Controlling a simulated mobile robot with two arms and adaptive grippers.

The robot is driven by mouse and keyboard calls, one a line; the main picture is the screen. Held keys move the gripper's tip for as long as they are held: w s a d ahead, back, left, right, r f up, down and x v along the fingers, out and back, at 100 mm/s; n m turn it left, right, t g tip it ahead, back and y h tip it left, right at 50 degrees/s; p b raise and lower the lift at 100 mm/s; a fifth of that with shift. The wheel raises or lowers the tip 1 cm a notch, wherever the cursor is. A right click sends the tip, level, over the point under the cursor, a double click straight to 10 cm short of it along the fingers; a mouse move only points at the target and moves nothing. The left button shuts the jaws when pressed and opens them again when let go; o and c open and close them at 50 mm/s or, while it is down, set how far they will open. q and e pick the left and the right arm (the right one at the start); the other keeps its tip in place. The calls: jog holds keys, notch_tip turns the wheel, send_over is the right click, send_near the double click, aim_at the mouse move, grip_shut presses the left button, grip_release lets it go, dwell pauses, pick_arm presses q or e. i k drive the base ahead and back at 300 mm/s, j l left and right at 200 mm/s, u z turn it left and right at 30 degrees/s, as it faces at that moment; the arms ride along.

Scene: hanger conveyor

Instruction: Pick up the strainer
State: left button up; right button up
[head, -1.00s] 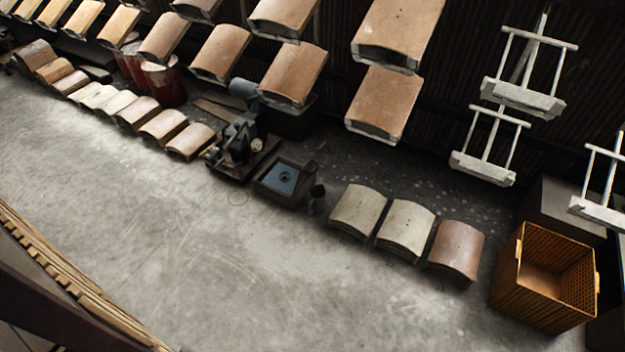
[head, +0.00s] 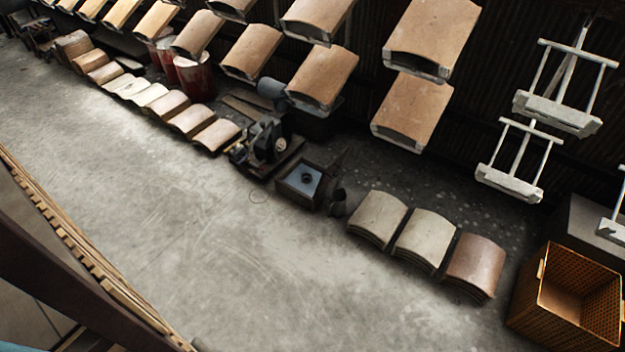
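I cannot make out a strainer anywhere in the head view. Neither of my grippers shows in the view, so their distance from any strainer cannot be told.
Curved tiles (head: 325,72) hang in rows along the dark back wall. Stacked tiles (head: 424,240) stand on the concrete floor (head: 200,220) by a dark square box (head: 298,178) and a machine (head: 265,145). An orange crate (head: 545,312) is lower right. A wooden-edged structure (head: 90,275) crosses lower left. The mid floor is clear.

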aim_at(307, 179)
jog(key=z, duration=2)
jog(key=u, duration=2.2)
jog(key=i+l, duration=0.45)
jog(key=i, duration=0.35)
jog(key=i+l, duration=0.15)
jog(key=i, duration=0.4)
